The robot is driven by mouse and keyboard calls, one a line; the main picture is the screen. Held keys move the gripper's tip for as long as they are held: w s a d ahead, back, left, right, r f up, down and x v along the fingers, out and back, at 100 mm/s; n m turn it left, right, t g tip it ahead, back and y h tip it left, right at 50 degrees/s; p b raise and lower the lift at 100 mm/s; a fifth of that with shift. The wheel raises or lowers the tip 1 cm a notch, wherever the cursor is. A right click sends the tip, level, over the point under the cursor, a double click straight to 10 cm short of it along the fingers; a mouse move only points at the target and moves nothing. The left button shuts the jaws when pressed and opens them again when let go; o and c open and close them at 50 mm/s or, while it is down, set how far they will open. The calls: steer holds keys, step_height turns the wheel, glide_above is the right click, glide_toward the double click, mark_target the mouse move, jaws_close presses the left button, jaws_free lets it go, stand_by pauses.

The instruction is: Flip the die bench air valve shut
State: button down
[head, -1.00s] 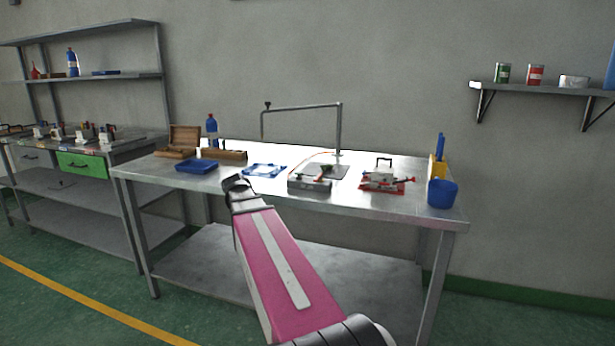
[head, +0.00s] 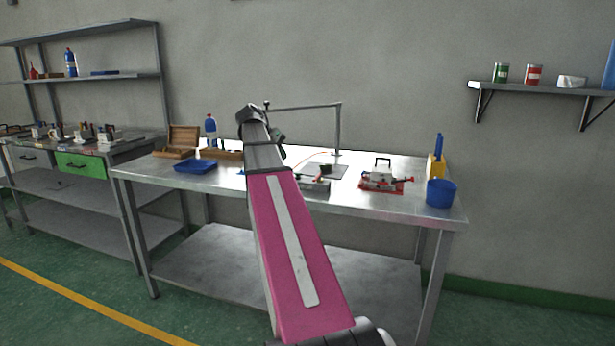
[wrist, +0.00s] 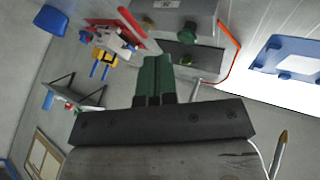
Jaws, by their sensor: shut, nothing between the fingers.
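A grey metal box (head: 316,185) on the bench has an orange hose behind it and is partly hidden by my arm in the head view. In the wrist view the grey box (wrist: 172,18) shows at the top, with a green knob (wrist: 190,29) and the orange hose (wrist: 238,62) to its right. I cannot tell which part is the air valve lever. My gripper (head: 281,152) is above the bench, mostly hidden behind my arm in the head view. In the wrist view its green fingers (wrist: 154,66) are together and empty, apart from the box.
A red-based clamp fixture (head: 382,182) and a blue tub (head: 441,193) stand to the right. A blue tray (head: 196,167) and open wooden box (head: 183,138) lie left. A metal post with a crossbar (head: 338,130) rises behind. A blue frame (wrist: 288,55) shows in the wrist view.

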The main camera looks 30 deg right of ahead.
mark_target(317, 179)
stand_by(0.3)
steer(key=x, duration=1)
steer(key=shift+s+d+f, duration=0.15)
steer(key=shift+f, duration=0.05)
steer(key=shift+s+d+r, duration=0.15)
steer(key=shift+s+d, duration=0.55)
steer(key=shift+s, duration=0.25)
steer(key=shift+s+d, duration=0.45)
steer(key=shift+s, duration=0.1)
